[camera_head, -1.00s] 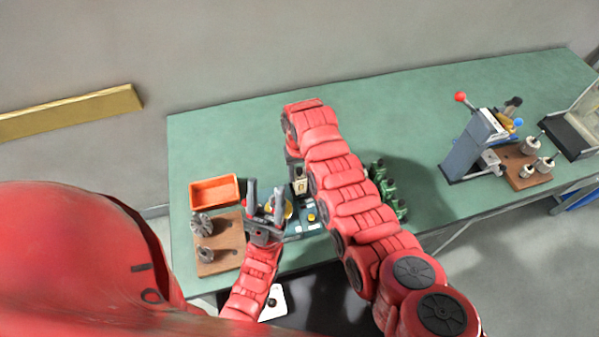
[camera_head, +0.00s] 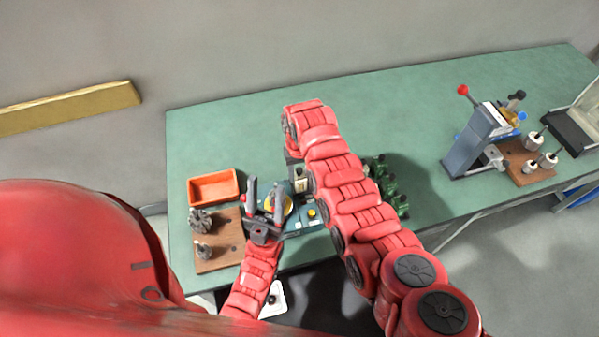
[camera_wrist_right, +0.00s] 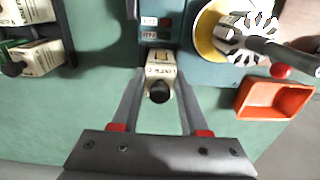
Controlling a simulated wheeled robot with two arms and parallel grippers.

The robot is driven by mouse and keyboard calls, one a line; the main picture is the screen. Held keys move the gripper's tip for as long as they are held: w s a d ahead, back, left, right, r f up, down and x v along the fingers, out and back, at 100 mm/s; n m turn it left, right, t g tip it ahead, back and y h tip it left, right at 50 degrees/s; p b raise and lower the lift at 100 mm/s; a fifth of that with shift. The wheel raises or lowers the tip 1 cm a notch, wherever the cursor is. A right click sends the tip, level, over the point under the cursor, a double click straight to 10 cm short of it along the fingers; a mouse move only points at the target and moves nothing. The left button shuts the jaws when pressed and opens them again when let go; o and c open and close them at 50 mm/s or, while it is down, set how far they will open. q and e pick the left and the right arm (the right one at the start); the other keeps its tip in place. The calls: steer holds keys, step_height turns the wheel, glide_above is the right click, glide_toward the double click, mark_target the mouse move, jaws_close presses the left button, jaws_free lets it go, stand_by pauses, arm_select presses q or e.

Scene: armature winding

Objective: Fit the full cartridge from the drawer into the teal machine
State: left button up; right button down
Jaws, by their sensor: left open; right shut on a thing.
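The teal machine (camera_head: 317,226) sits near the front of the bench. In the right wrist view its teal top (camera_wrist_right: 205,76) carries a gold disc (camera_wrist_right: 207,30) with an armature over it. My right gripper (camera_wrist_right: 160,76) is shut on a cream cartridge (camera_wrist_right: 161,66) with a black knob. The cartridge's far end is at the machine's edge, just below its small labels; I cannot tell how deep it sits. The cartridge also shows in the head view (camera_head: 301,185), where my right arm hides most of the gripper. My left gripper (camera_head: 264,190) is open beside the machine's disc.
An orange bin (camera_head: 214,187) and a wooden board (camera_head: 225,258) with armatures lie left of the machine. Green holders (camera_head: 385,185) stand right of it, behind my right arm; cream cartridges (camera_wrist_right: 38,58) show there in the wrist view. A grey press (camera_head: 475,142) is far right.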

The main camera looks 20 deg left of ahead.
mark_target(300, 170)
steer(key=shift+f+b, duration=0.45)
steer(key=shift+f, duration=0.3)
steer(key=shift+c, duration=1.7)
jaws_free()
steer(key=shift+r, duration=0.15)
steer(key=shift+s+r+p, duration=0.1)
steer(key=shift+r+p, duration=0.55)
steer(key=shift+r, duration=0.45)
steer(key=shift+r+p, duration=0.35)
steer(key=shift+r, duration=0.7)
steer(key=shift+r, duration=0.1)
